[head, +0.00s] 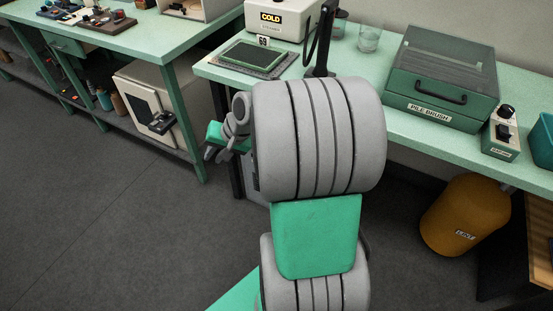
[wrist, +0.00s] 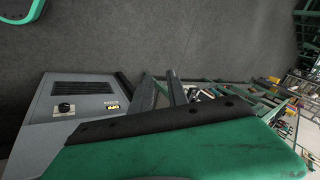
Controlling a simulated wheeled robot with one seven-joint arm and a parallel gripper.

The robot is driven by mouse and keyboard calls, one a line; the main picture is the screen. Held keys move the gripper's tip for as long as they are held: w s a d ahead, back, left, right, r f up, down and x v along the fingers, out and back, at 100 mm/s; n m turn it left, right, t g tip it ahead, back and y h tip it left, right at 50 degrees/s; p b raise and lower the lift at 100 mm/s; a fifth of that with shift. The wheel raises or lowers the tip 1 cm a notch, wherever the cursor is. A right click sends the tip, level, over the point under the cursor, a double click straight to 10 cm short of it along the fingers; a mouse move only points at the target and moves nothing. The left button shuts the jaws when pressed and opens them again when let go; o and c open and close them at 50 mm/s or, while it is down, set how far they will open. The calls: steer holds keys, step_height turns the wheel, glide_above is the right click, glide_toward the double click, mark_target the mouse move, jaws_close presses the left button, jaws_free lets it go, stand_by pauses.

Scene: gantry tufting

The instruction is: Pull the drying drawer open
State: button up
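My gripper (head: 216,154) is low in front of the right bench's left end in the head view. Its two dark fingers look apart with nothing between them. In the wrist view my gripper's fingers (wrist: 162,90) stick out past its green body. A grey cabinet (wrist: 60,95) with a vent, a black knob and a small lit orange display is at the left of the wrist view, apart from the fingers. I cannot tell whether it holds the drying drawer. No drawer front is clearly seen; my arm and gripper body hide part of the area.
A beige box with a dark handle (head: 155,118) sits on the left bench's lower shelf. The right bench (head: 385,60) carries a green pile brush case (head: 440,80). A yellow bin (head: 464,212) stands below it. The floor (head: 110,215) at left is clear.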

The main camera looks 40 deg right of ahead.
steer(key=w+d+f+m+t+b, duration=0.2)
steer(key=d+f+m+b, duration=0.15)
steer(key=d+f, duration=0.55)
steer(key=s+d+f+m+t+h+b, duration=0.1)
steer(key=s+d+f+m+t+b, duration=0.25)
steer(key=d+m, duration=0.4)
steer(key=s+d+f+m+t+h+b, duration=0.25)
steer(key=d+f+m+t, duration=0.2)
steer(key=d, duration=0.55)
steer(key=shift+m+y, duration=0.35)
steer(key=w, duration=0.2)
steer(key=w+f+b, duration=0.1)
steer(key=w, duration=0.1)
steer(key=w+b, duration=0.1)
steer(key=w, duration=0.1)
steer(key=shift+w+f, duration=0.25)
steer(key=shift+w, duration=0.15)
steer(key=shift+c, duration=0.3)
jaws_close()
